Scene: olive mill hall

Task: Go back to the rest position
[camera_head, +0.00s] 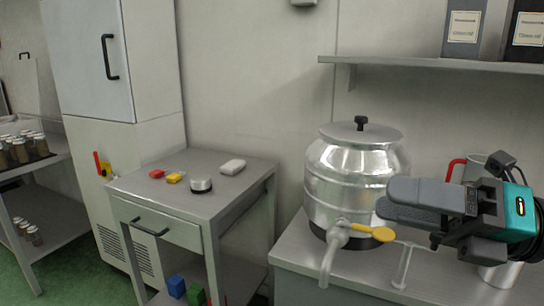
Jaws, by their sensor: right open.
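My right gripper (392,202) comes in from the right edge with a teal and black body. Its two grey fingers point left, in front of the right side of a shiny steel drum (350,172) with a lid. The fingers overlap each other in this view. Nothing shows held in them. Whether they touch the drum cannot be told. My left gripper is not in view.
The drum stands on a steel counter (300,250) and has a tap with a yellow lever (370,232). A red-handled container (470,165) is partly hidden behind my gripper. A shelf (430,65) hangs above. A small cart (210,208) stands left, with floor beyond.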

